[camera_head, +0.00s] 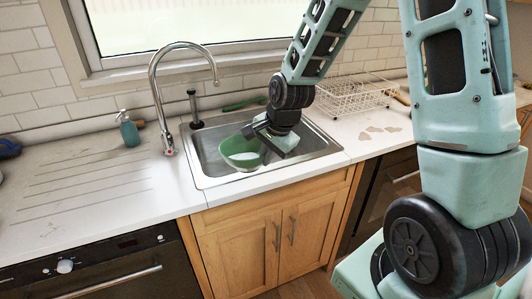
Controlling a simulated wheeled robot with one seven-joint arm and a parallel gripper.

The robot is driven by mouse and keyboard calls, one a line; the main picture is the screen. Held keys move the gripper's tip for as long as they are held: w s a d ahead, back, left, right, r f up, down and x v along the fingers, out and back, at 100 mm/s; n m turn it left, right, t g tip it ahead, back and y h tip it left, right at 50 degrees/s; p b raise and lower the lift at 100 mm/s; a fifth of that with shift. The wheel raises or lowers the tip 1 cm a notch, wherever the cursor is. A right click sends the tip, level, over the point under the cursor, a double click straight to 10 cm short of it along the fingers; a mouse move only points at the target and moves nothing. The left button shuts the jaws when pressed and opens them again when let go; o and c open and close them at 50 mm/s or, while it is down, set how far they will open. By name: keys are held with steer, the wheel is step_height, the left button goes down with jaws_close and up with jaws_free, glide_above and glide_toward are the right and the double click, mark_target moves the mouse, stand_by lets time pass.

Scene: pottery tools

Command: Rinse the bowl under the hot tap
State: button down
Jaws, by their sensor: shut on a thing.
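A green bowl (240,150) with a pale inside is tilted inside the metal sink (205,170). My gripper (257,137) reaches down into the sink from the right and is shut on the bowl's right side. The fingertips are partly hidden by the gripper body and the bowl. The tall curved chrome tap (155,85) stands at the sink's left back corner, with a small red mark (169,152) low on its body. Its spout end (215,80) is above and a little left of the bowl. No water stream shows.
A teal soap bottle (128,130) stands left of the tap. A dark-topped plunger-like tool (193,105) and a green item (245,103) are behind the sink. A wire rack (345,95) is at right. The left drainer (80,180) is mostly clear.

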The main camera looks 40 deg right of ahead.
steer(key=shift+s+f, duration=0.1)
steer(key=shift+f, duration=0.05)
steer(key=s+a+f+n+g+y, duration=0.1)
steer(key=f+n, duration=0.6)
steer(key=f, duration=0.1)
steer(key=s+a+f+n+g+y, duration=0.1)
steer(key=s+f+n+g, duration=0.1)
steer(key=f+n, duration=0.6)
steer(key=shift+a+f+g+y, duration=0.15)
steer(key=shift+g+y, duration=0.15)
steer(key=shift+y, duration=0.1)
steer(key=shift+s, duration=0.1)
